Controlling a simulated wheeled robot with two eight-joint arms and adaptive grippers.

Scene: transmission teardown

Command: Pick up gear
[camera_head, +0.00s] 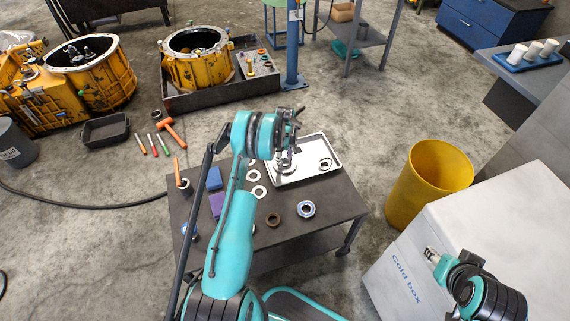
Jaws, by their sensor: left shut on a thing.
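My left gripper (293,128) is over the far part of the dark cart, next to the white tray (300,174). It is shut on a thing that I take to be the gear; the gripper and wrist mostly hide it. A grey round part (286,165) shows just below the gripper, at the tray's left side; I cannot tell whether it is held or lies in the tray. A silver ring-shaped part (306,209) and a brown ring (273,220) lie on the cart top. My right gripper (432,255) is over the cold box, far from these parts; its jaws are too small to read.
The cart (335,206) also bears pale rings (258,191), a blue block (214,178) and a purple block (217,205). A yellow bin (430,185) and the white cold box (515,225) stand right.

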